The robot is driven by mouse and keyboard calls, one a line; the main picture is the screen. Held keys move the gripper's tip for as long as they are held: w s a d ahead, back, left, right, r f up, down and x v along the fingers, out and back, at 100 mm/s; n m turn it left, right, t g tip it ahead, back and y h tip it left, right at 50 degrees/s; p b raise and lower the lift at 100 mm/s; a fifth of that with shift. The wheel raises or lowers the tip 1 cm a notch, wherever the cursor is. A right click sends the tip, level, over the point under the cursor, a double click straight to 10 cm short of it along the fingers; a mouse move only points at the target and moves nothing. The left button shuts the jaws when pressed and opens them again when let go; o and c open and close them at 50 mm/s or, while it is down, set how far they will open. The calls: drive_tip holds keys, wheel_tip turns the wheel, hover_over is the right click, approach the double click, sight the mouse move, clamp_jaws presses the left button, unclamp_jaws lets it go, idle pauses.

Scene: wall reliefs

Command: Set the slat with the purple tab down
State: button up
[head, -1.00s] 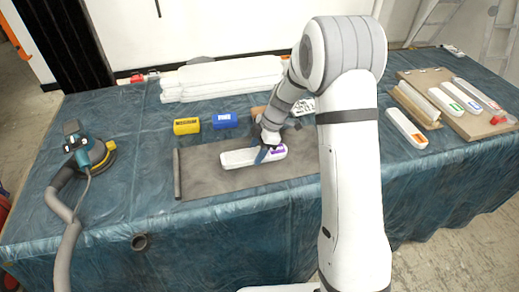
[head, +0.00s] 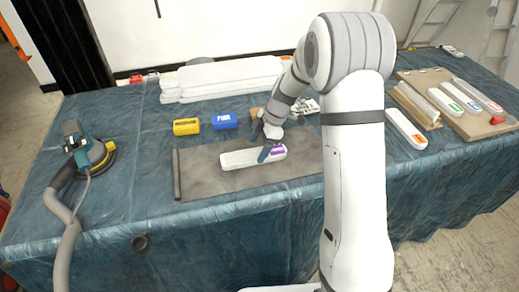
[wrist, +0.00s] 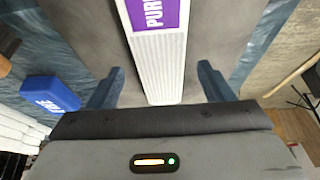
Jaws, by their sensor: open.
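The white slat with the purple tab (head: 240,160) lies flat on the grey mat, its purple label at its right end in the head view. In the wrist view the slat (wrist: 161,62) runs up between my fingers, with the purple tab (wrist: 153,14) at the top edge. My gripper (wrist: 159,86) is open, with a gap on each side of the slat and neither finger touching it. In the head view my gripper (head: 269,150) is at the slat's right part, by the tab, and hides a little of it.
The grey mat (head: 210,185) has bare room around the slat. A yellow block (head: 186,127) and a blue block (head: 224,121) stand behind it. An orange-tabbed slat (head: 405,128) and a board (head: 480,128) lie right; a sander (head: 90,150) stands left.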

drive_tip(key=s+v, duration=0.1)
drive_tip(key=v, duration=0.8)
drive_tip(key=s+d+r+m+t+h, duration=0.1)
drive_tip(key=s+d+r+m, duration=0.1)
drive_tip(key=s+m, duration=0.4)
drive_tip(key=s+d+r+m+t+h, duration=0.1)
drive_tip(key=s+d+r+m+h, duration=0.1)
drive_tip(key=s+m, duration=0.5)
drive_tip(key=s+d+r+m+t+h, duration=0.1)
drive_tip(key=s+d+r+m, duration=0.2)
drive_tip(key=s+m, duration=0.4)
drive_tip(key=s+d, duration=0.1)
drive_tip(key=s, duration=0.5)
drive_tip(key=shift+h, duration=0.3)
drive_tip(key=shift+s+d, duration=0.1)
wheel_tip(320, 180, up, 3)
drive_tip(key=p, duration=0.2)
drive_tip(key=shift+s+p, duration=0.15)
drive_tip(key=shift+p, duration=0.15)
